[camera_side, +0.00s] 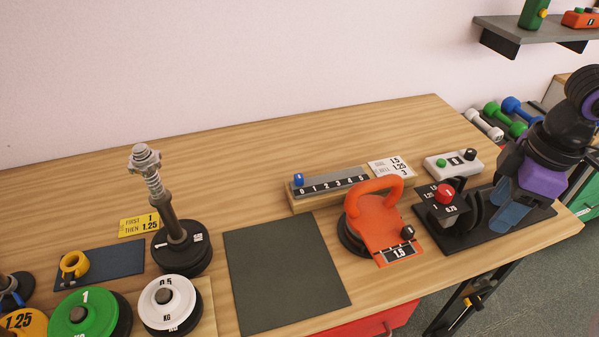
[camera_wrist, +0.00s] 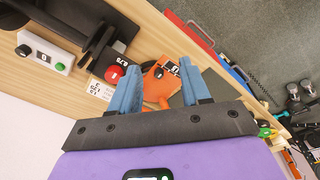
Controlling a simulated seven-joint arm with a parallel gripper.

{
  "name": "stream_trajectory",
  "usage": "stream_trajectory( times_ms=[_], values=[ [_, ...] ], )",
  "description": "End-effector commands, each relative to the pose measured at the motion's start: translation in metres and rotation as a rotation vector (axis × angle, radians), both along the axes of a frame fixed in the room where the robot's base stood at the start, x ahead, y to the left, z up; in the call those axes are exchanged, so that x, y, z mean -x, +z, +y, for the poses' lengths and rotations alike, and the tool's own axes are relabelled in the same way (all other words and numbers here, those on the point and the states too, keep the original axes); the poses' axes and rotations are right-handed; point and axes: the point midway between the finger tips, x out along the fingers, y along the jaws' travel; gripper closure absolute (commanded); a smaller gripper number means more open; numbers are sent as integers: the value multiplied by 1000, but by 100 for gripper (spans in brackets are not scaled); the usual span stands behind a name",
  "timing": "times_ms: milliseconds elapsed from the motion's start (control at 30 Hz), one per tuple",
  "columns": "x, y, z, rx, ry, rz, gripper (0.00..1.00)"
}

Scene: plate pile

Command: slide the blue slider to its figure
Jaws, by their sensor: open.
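The blue slider (camera_side: 298,180) sits at the left end of a grey rail (camera_side: 335,187), at or near the 0 of its printed scale. The scale's figures run from 0 upward to the right. A white card (camera_side: 390,167) with figures, among them 1.5, 1.25 and 3, lies behind the rail's right end. My gripper (camera_side: 509,215) is at the right of the table, well apart from the slider. Its two blue fingers (camera_wrist: 157,84) are spread with nothing between them in the wrist view. The slider is not visible in the wrist view.
An orange-handled weight (camera_side: 378,220) and a black stand with a red knob (camera_side: 445,194) stand between my gripper and the rail. A white box with a green button (camera_side: 453,163) is behind. A dark mat (camera_side: 285,270) lies clear; a plate post (camera_side: 175,220) stands left.

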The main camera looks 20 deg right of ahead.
Motion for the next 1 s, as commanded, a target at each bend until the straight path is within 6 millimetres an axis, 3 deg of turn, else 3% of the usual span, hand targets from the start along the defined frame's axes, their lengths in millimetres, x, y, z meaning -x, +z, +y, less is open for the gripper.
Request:
stream_trajectory(
  times_ms=[200,600,800,1000],
  values=[
    [-66,9,64,-25,-190,-59,53],
    [-174,13,165,-94,-542,-170,53],
    [-218,10,203,-136,-708,-222,53],
    [-242,7,222,-164,-809,-254,53]
  ],
)
